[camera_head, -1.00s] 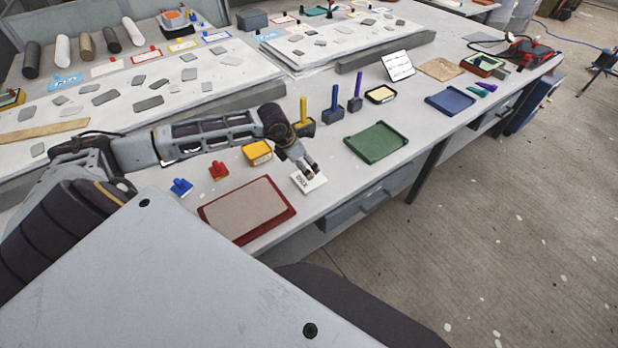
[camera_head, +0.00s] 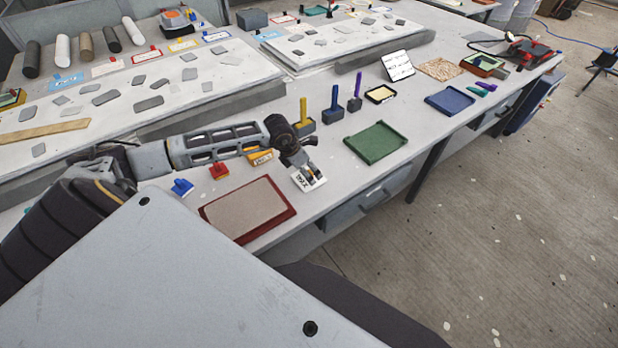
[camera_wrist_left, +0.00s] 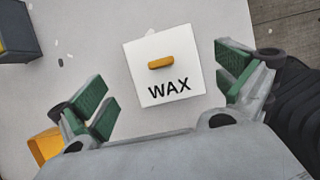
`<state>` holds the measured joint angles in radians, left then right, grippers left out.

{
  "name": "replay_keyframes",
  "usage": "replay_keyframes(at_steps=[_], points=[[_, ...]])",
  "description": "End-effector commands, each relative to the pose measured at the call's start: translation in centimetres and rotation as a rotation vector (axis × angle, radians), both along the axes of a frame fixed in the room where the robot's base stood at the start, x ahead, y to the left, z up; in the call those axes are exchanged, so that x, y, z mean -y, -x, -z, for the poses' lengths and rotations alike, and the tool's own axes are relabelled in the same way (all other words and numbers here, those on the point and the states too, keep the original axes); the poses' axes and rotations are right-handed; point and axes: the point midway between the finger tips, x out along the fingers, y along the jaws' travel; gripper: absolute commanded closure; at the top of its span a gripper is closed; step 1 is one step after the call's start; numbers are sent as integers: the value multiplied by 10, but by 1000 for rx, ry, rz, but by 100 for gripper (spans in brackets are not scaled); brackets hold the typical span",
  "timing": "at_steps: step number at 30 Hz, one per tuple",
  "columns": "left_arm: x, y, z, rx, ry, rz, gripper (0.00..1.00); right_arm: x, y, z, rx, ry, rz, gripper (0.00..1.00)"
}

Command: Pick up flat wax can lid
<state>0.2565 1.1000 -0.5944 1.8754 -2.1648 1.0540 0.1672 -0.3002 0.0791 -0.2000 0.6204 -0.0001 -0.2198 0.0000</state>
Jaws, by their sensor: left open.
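The flat wax can lid (camera_wrist_left: 160,75) is a white square plate marked WAX with a small orange handle on top. In the head view the lid (camera_head: 308,183) lies on the bench near its front edge, partly hidden by my left gripper. My left gripper (camera_head: 303,168) points down over it. In the left wrist view my left gripper (camera_wrist_left: 163,95) is open, with its green-padded fingers on either side of the lid, apart from it. My right gripper is not in view.
A yellow can (camera_head: 262,157) stands close behind my left gripper. A red tray (camera_head: 285,197) lies to the left and a green tray (camera_head: 376,142) to the right. Blue and yellow tool holders (camera_head: 333,113) stand behind. The bench's front edge is close.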

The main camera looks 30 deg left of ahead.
Motion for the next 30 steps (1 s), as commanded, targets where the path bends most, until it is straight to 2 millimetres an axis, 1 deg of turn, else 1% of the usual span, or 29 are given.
replay_keyframes(at_steps=[6, 13, 18, 30], points=[[4, -1, 21, -3, 2, 0, 0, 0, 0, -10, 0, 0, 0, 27], [6, -8, 36, 0, 2, -1, 0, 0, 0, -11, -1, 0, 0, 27], [7, -9, 40, 0, 1, 0, 0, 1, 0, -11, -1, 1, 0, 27], [7, -9, 40, 0, 1, 0, 0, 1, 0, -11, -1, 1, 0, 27]])
